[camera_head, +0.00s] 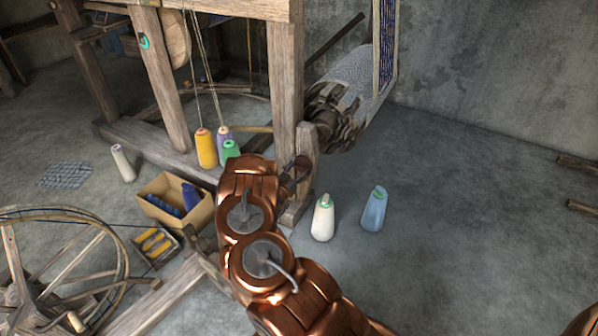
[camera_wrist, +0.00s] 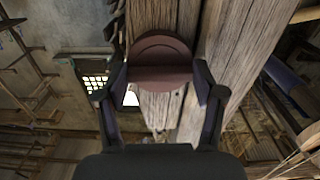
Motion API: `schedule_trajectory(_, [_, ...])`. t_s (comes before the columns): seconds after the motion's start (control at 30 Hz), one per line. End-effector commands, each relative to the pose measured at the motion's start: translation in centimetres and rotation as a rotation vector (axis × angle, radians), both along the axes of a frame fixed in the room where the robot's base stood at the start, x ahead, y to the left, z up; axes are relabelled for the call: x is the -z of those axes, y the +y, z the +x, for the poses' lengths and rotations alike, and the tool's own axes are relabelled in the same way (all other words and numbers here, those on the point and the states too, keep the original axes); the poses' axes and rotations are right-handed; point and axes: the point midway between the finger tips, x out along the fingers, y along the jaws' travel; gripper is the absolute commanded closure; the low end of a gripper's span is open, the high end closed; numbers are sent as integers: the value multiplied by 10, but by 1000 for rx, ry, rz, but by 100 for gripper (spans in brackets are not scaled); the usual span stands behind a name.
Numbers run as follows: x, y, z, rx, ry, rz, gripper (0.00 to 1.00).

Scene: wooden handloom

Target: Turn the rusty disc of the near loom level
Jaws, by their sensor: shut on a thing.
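The rusty disc (camera_wrist: 163,50) is a reddish-brown round piece with a flat tab or lip across its front, set against the wooden loom post (camera_wrist: 160,110) in the wrist view. My gripper (camera_wrist: 160,76) has one finger on each side of it and is shut on it. In the head view a small part of the disc (camera_head: 302,162) shows at the post (camera_head: 305,150) of the near loom. My copper-coloured arm hides most of the gripper there. I cannot tell the disc's exact tilt.
Yellow, purple and green cones (camera_head: 206,148) stand left. A cardboard box (camera_head: 165,206) and a spinning wheel (camera_head: 65,265) are at left.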

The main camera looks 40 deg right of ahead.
Motion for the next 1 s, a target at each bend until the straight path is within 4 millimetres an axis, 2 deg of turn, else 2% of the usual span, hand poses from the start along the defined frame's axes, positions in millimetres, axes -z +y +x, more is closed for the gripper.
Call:
schedule_trajectory(0.3, [0,0,1,-1,-73,22,66])
schedule_trajectory(0.73, [0,0,1,-2,-80,23,66])
schedule_trajectory(0.77, [0,0,1,-2,-80,23,28])
schedule_trajectory(0.93, [0,0,0,-1,-79,23,10])
schedule_trajectory(1.0, [0,0,0,-1,-78,22,6])
